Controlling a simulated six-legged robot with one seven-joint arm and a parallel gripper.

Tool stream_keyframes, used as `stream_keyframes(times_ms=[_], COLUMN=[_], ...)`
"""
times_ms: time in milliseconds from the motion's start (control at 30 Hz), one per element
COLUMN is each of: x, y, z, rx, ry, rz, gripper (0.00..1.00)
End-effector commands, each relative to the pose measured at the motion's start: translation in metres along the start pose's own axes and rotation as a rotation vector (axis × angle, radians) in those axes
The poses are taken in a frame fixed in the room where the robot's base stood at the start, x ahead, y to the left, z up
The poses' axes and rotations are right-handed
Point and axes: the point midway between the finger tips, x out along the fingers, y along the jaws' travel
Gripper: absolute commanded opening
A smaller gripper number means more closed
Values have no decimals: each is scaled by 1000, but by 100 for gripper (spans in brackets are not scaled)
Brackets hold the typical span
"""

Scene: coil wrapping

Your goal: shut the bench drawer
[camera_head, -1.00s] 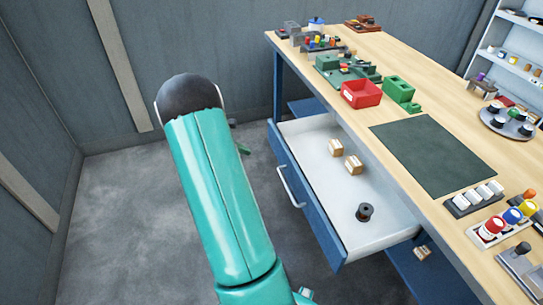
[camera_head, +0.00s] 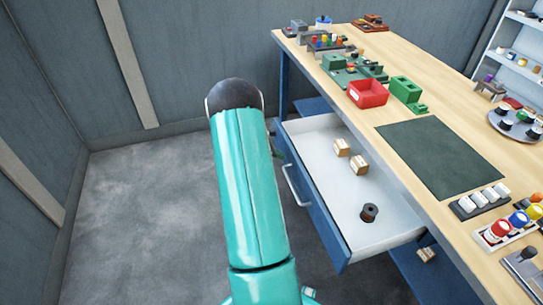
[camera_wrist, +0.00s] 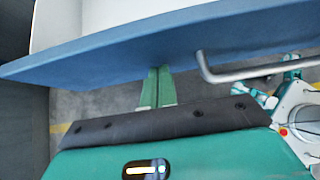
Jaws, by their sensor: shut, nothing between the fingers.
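The bench drawer (camera_head: 338,190) stands open, pulled out to the left from under the bench top. Its blue front (camera_head: 322,217) has a pale bar handle (camera_head: 296,186). In the wrist view the drawer front (camera_wrist: 130,52) crosses the top of the picture, with the handle (camera_wrist: 255,69) to the right. My gripper (camera_wrist: 157,72) is shut and empty, its green fingers pointing at the drawer front beside the handle. The fingertips end at the front's lower edge in the picture; I cannot tell whether they touch. In the head view my arm hides most of the gripper.
Inside the drawer are two small boxes (camera_head: 359,165) and a dark spool (camera_head: 369,212). The bench top (camera_head: 350,67) holds a red bin (camera_head: 367,93), green blocks, a dark mat (camera_head: 440,155) and paint pots. Grey floor (camera_head: 140,210) is clear left of my arm.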

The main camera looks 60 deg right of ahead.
Motion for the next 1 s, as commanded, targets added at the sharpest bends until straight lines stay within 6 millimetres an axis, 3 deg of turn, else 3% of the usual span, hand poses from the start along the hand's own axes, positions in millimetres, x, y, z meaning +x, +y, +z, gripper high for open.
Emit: stream_keyframes(times_ms=[567, 767, 1000], x=[9, 32, 78], y=[0, -1, -1], z=[8, 30, 70], rx=[2, 3, 4], ry=[-1, -3, -3], rz=[-2, -3, -4], gripper=[0, 0, 0])
